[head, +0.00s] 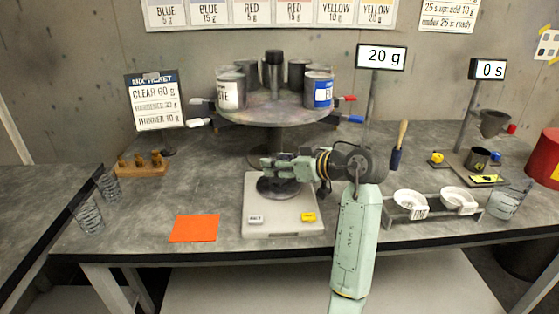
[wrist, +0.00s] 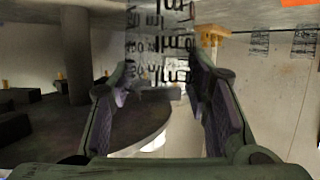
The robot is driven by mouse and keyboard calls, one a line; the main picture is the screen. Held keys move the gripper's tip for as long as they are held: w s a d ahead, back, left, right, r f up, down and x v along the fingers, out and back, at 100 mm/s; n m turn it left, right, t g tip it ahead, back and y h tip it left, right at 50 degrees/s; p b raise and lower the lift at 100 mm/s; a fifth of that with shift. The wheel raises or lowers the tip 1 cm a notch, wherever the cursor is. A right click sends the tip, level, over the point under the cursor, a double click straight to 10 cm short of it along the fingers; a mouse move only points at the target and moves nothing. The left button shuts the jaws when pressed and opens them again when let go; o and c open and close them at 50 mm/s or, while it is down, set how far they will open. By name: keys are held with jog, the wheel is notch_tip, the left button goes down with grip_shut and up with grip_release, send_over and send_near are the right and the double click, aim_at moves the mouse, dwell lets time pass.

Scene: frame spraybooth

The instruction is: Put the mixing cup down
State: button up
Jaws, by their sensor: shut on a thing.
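The mixing cup is a clear cup with dark printed volume marks; it shows in the wrist view (wrist: 160,42) between my two fingers. My gripper (head: 270,164) is shut on it; the fingers also show on both sides in the wrist view (wrist: 160,85). In the head view my gripper points left, above the back part of the pale scale (head: 283,222). The clear cup is hard to make out there, and I cannot tell whether its base touches the scale's dark round pan (head: 277,190). The display (head: 381,57) reads 20 g.
An orange mat (head: 194,228) lies left of the scale, with clear table around it. Clear cups (head: 88,212) stand at the far left. A round paint-can stand (head: 273,108) rises behind. A rack of white dishes (head: 411,203) and another clear cup (head: 508,201) are right.

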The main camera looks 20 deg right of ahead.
jog(key=o, duration=1)
jog(key=shift+c, duration=0.2)
jog(key=v, duration=1.2)
